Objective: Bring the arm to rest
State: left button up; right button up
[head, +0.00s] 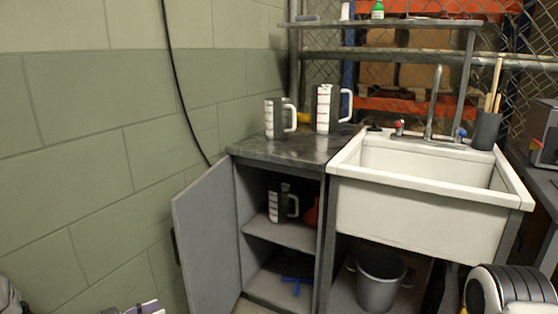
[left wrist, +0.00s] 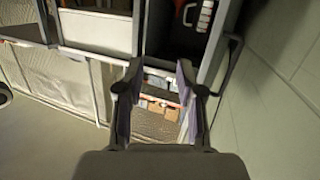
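My left gripper (head: 146,308) barely shows at the bottom edge of the head view, low in front of the open cabinet door (head: 205,240). In the left wrist view my left gripper (left wrist: 159,68) has its two fingers wide apart with nothing between them. It is open and empty. My right gripper is in neither view. A grey and white jug (head: 283,204) with a handle stands on the cabinet's upper shelf (head: 280,234). Two similar jugs, a shorter one (head: 275,118) and a taller one (head: 324,109), stand on the countertop (head: 290,150).
The cabinet door stands swung open to the left, near the block wall (head: 90,150). A white sink (head: 420,205) is right of the cabinet, with a grey bucket (head: 376,288) beneath. A red item (head: 312,212) and a blue item (head: 296,281) are inside the cabinet.

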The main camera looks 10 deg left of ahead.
pick_arm(q)
jog(key=s+d+f+n+g+y, duration=0.1)
jog(key=s+d+f+n+g, duration=0.15)
jog(key=s+d+f, duration=0.55)
jog(key=s+d+f+n+g+y, duration=0.1)
jog(key=d+f+g+y, duration=0.2)
jog(key=d, duration=0.8)
jog(key=s+d+f+n+g+y, duration=0.1)
jog(key=s+f+g, duration=0.15)
jog(key=s, duration=0.25)
jog(key=s+d+f+g, duration=0.1)
jog(key=s+f, duration=0.2)
jog(key=s, duration=0.3)
jog(key=s+a+n+g+y, duration=0.1)
jog(key=s+a+g+y, duration=0.15)
jog(key=s, duration=0.45)
jog(key=s+a+n+g+y, duration=0.2)
jog(key=s+a+y, duration=0.1)
jog(key=s, duration=0.3)
notch_tip(320, 180, up, 22)
jog(key=p, duration=2.2)
jog(key=shift+r+t, duration=0.25)
jog(key=shift+t, duration=0.1)
